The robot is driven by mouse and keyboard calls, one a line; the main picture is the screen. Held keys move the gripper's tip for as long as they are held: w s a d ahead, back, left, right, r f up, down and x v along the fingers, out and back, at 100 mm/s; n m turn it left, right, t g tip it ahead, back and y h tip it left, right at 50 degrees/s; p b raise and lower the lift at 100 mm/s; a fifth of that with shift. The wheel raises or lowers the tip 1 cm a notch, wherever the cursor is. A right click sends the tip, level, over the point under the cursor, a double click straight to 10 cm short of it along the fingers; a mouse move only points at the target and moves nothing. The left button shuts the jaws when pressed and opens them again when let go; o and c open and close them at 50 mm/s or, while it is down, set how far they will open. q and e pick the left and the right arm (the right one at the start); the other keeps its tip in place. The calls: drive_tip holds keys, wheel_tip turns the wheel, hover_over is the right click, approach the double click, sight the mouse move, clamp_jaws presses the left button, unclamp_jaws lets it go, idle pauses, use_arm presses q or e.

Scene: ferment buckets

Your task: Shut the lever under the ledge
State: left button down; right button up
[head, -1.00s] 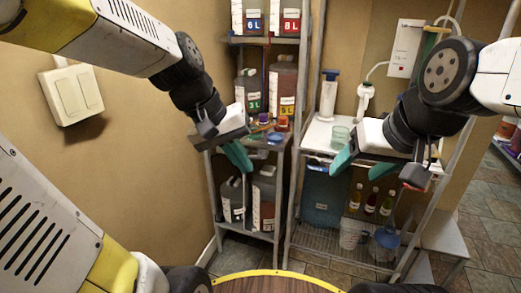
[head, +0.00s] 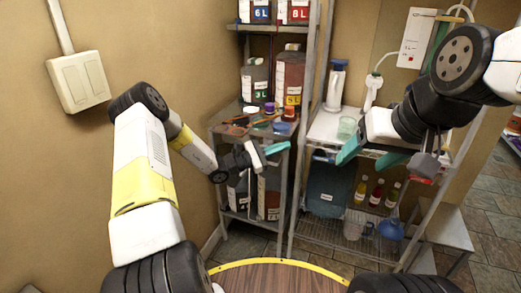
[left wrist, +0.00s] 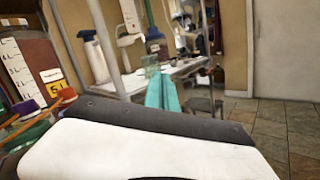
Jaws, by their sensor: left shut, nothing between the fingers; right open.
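The ledge appears to be the shelf (head: 258,137) of the left rack, holding small coloured items. Grey-brown containers stand below it, one (head: 270,197) partly behind my left arm. I cannot make out the lever; my left wrist and the shelf hide part of that area. My left gripper (head: 276,148) is shut and empty, its teal fingers at the shelf's right front corner, pointing right. The fingers also show together in the left wrist view (left wrist: 163,95). My right gripper (head: 370,157) is open and empty, in front of the right rack.
Containers (head: 291,77) stand on the upper left shelf. A round wooden table top (head: 280,279) is in front.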

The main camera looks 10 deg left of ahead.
use_arm(q)
drive_tip(key=w+a+f+n+t+y, duration=0.3)
drive_tip(key=a+f+n+t+y, duration=0.35)
drive_tip(key=f+n, duration=0.35)
drive_tip(key=w+a+f+n+t+y, duration=0.45)
drive_tip(key=a+f+n+y, duration=0.3)
drive_tip(key=f, duration=0.45)
drive_tip(key=w+d+r, duration=0.1)
drive_tip(key=w+r, duration=0.5)
drive_tip(key=w, duration=0.2)
drive_tip(key=shift+w+d+r+t, duration=0.15)
drive_tip(key=shift+d+r+t, duration=0.15)
drive_tip(key=shift+d+r, duration=0.1)
